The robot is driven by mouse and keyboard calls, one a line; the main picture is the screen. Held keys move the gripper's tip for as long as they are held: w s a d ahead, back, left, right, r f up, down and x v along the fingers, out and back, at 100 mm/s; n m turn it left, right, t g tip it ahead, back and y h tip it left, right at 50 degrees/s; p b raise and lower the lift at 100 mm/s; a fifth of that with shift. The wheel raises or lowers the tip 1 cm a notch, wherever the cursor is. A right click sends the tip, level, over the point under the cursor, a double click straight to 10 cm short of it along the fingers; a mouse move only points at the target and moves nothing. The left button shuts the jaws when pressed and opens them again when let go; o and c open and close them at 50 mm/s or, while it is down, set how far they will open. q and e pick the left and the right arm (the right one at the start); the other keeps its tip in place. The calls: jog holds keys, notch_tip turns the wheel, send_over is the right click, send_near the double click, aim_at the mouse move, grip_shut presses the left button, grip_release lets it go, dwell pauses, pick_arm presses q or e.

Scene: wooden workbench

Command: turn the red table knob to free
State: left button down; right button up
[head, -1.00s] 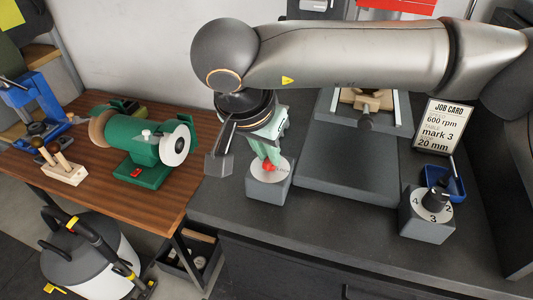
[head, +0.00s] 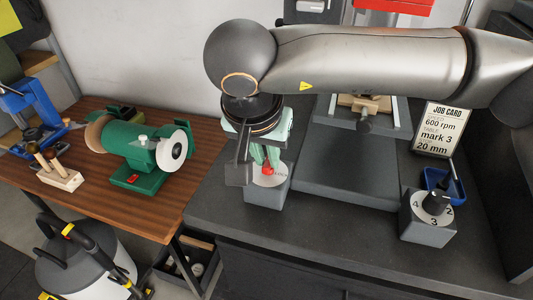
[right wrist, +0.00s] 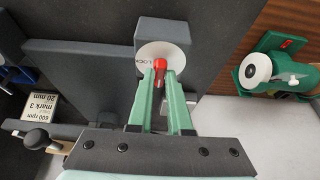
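The red table knob (head: 268,170) sits on a white round dial (head: 281,176) on top of a grey block (head: 266,195) at the bench's left front. My right gripper (head: 267,163) points down from above, its green fingers on either side of the knob. In the right wrist view the knob (right wrist: 159,66) shows between the close-set fingertips (right wrist: 161,75), which look shut on it. The word LOCK shows on the dial (right wrist: 177,52), left of the knob in that view. Other dial marks are hidden or too small to read. My left gripper is not in view.
A second grey block (head: 427,229) with a black numbered knob (head: 436,203) stands at the right, near a blue tray (head: 457,187) and a job card (head: 442,128). A green bench grinder (head: 138,146) stands on the wooden table at the left.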

jog(key=o, duration=0.4)
jog(key=shift+r, duration=0.1)
jog(key=v, duration=1.2)
jog(key=shift+s, duration=0.15)
jog(key=shift+a+r, duration=0.1)
